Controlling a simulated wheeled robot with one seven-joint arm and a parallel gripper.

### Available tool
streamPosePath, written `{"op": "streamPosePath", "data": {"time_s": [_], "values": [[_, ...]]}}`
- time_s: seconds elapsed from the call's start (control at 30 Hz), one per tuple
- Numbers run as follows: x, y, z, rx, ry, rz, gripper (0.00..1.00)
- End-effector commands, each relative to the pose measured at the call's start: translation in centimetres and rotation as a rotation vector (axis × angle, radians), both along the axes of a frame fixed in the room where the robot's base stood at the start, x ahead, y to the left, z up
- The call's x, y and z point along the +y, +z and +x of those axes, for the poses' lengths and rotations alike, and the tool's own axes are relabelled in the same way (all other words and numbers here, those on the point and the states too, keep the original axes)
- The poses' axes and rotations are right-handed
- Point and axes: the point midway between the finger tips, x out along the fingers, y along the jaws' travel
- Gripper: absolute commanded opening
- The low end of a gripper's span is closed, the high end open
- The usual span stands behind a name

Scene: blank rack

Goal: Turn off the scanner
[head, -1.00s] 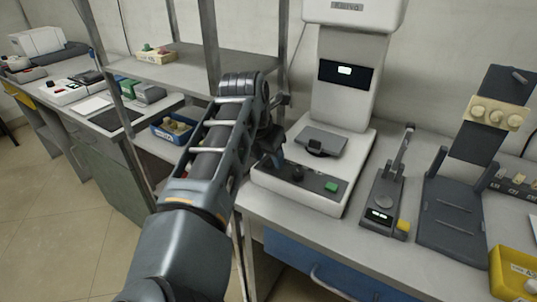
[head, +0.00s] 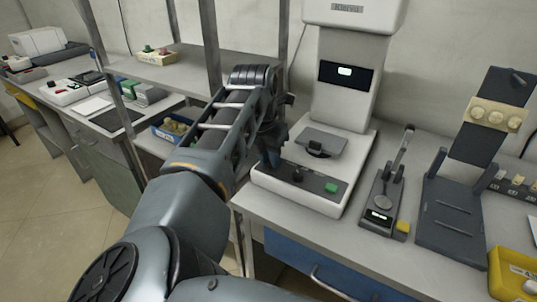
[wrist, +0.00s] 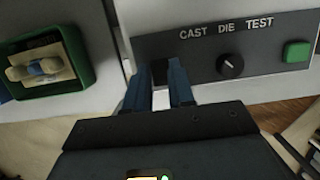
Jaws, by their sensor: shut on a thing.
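The scanner appears to be the tall white machine (head: 340,100) on the bench in the head view, with a small lit display (head: 344,72). Its dark front panel (wrist: 265,58) reads "CAST DIE TEST" in the wrist view, with a black knob (wrist: 230,66) and a green button (wrist: 297,52). My gripper (head: 268,160) is at the panel's left end. In the wrist view its blue fingers (wrist: 163,80) are shut on a small dark part (wrist: 160,72) there, left of the knob. The fingers hide most of this part, so its form and position are unclear.
A green-rimmed box (wrist: 88,65) is close on the left in the wrist view. A metal shelf frame (head: 210,40) stands left of the machine. A small scale-like device (head: 383,195) and a dark stand (head: 455,205) are on the right.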

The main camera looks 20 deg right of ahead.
Motion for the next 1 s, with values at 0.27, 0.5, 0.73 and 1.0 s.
{"op": "streamPosePath", "data": {"time_s": [0.27, 0.5, 0.73, 1.0], "values": [[-0.07, 0.0, 0.09, 0.03, 0.0, 0.043, 0.0], [-0.06, 0.01, 0.09, 0.03, 0.001, 0.042, 0.29], [-0.1, 0.01, 0.09, 0.03, 0.001, 0.042, 0.49], [-0.13, 0.22, 0.14, 0.029, 0.0, 0.042, 0.49]]}}
